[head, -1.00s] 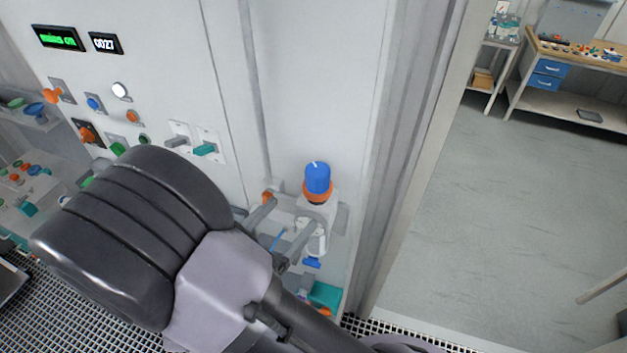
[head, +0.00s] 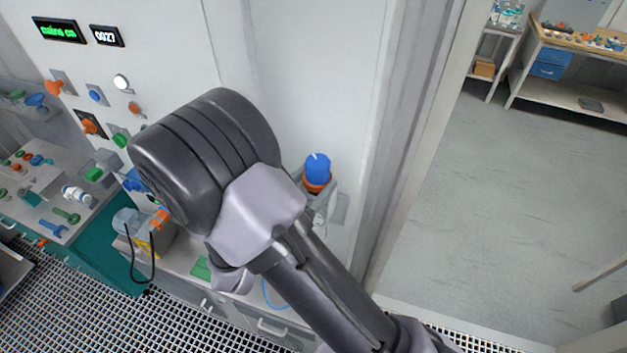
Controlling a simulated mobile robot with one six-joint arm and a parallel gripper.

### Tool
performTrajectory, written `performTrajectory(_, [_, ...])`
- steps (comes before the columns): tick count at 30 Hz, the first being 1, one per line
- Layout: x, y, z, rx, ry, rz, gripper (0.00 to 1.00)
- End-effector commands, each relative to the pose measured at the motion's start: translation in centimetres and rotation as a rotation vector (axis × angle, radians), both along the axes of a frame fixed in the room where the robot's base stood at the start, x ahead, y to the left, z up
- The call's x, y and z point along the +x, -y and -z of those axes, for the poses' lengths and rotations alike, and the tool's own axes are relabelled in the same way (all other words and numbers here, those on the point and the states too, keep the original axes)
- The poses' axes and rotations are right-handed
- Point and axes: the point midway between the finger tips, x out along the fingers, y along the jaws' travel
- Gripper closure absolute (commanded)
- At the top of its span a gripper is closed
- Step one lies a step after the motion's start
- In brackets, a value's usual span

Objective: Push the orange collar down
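The orange collar (head: 317,187) sits just below a blue cap (head: 317,166) on an upright fitting at the wall panel, right of centre in the head view. The collar shows as a band around the fitting. My arm's dark, thick wrist links stand in front of the panel, left of the collar. My gripper cannot be made out; it seems hidden behind these links. Whether anything touches the collar cannot be seen.
The panel carries a green display (head: 58,31), knobs and buttons left of my arm. A bench (head: 85,225) with loose fittings stands at lower left. A door frame (head: 425,150) rises just right of the fitting. Open floor (head: 510,200) lies beyond it, with a workbench (head: 585,92) behind.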

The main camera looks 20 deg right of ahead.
Motion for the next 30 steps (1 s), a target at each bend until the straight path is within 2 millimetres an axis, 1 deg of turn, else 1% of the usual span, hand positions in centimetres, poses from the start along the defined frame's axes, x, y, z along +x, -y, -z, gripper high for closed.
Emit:
performTrajectory(1, [0.0, 0.0, 0.0, 0.0, 0.0, 0.0, 0.79])
performTrajectory(4, [0.0, 0.0, 0.0, 0.0, 0.0, 0.0, 0.99])
performTrajectory(5, [0.0, 0.0, 0.0, 0.0, 0.0, 0.0, 1.0])
performTrajectory(8, [0.0, 0.0, 0.0, 0.0, 0.0, 0.0, 1.0])
performTrajectory(13, [0.0, 0.0, 1.7, 0.0, 0.0, 0.0, 1.0])
performTrajectory(20, [0.0, 0.0, 1.5, 0.0, -0.004, 0.0, 1.0])
performTrajectory(21, [0.0, 0.0, 1.5, -0.001, -0.003, 0.0, 0.35])
performTrajectory(23, [0.0, 0.0, 1.5, 0.0, -0.002, 0.0, 0.23])
performTrajectory(24, [0.0, 0.0, 1.5, 0.0, -0.002, 0.0, 0.2])
performTrajectory(30, [0.0, 0.0, 1.4, -0.001, -0.001, 0.0, 0.2])
